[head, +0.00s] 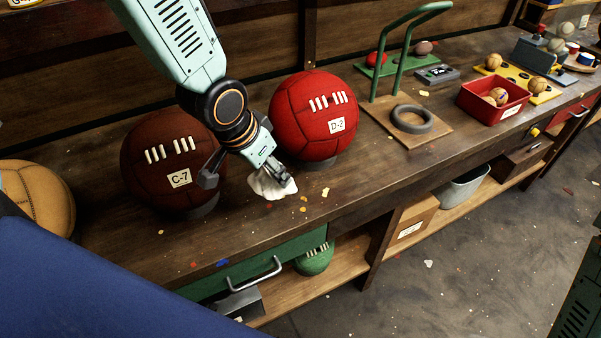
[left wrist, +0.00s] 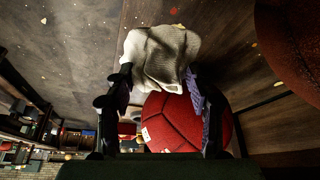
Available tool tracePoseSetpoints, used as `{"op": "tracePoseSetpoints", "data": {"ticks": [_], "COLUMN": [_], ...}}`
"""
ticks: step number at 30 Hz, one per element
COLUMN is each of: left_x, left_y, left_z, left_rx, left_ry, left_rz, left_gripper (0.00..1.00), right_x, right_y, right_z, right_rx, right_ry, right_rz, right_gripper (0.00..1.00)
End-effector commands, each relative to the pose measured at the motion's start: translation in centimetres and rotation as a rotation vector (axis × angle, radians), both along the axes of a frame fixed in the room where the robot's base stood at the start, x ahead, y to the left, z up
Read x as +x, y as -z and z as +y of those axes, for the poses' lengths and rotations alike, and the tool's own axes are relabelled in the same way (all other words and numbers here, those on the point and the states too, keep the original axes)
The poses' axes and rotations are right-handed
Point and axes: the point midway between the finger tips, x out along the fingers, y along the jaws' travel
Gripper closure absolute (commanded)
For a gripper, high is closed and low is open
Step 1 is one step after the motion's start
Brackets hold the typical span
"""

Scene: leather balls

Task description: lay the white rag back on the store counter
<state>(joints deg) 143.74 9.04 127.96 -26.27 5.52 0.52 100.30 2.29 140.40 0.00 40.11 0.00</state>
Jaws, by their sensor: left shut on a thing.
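The white rag (head: 265,187) hangs crumpled from my left gripper (head: 277,174), in front of the red ball and low over the wooden store counter (head: 335,205). Its lower edge is at or just above the counter top; I cannot tell if it touches. In the left wrist view the rag (left wrist: 160,58) is bunched between the two fingertips of my left gripper (left wrist: 160,84), which is shut on it. The fingers hide part of the rag in the head view. My right gripper is not in view.
A dark red ball labelled C-7 (head: 160,180) stands left of the gripper; a red ball labelled D-2 (head: 312,120) stands close behind. A green hoop stand (head: 400,55) and a red bin (head: 492,112) are further right. Small scraps lie on the otherwise clear front strip.

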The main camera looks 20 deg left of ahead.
Motion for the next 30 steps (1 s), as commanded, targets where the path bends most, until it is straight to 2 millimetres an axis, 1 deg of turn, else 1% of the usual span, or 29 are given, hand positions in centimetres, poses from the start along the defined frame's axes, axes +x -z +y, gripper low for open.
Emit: {"op": "tracePoseSetpoints", "data": {"ticks": [1,3,6,9,13,18,22,30], "left_x": [-0.1,0.0,0.0,0.0,0.1,0.1,0.2,0.2], "left_y": [1.3,2.6,4.4,5.4,6.3,8.7,9.5,9.6], "left_z": [0.0,0.0,0.0,0.0,0.0,0.0,0.0,0.0], "left_rx": [0.0,0.001,0.0,0.001,0.002,0.001,0.001,0.001], "left_ry": [-0.001,-0.001,-0.001,-0.002,-0.001,-0.004,-0.004,-0.004], "left_rz": [0.003,0.003,0.004,0.003,0.003,0.004,0.001,0.001], "left_gripper": [0.8,0.8,0.8,0.8,0.8,0.8,0.8,0.8], "right_x": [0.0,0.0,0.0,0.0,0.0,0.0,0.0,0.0], "right_y": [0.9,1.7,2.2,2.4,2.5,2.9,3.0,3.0], "right_z": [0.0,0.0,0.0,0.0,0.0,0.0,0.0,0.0], "right_rx": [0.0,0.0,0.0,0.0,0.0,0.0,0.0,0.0], "right_ry": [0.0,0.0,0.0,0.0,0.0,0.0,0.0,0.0], "right_rz": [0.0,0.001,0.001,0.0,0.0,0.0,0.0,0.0], "right_gripper": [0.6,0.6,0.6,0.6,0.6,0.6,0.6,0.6]}}
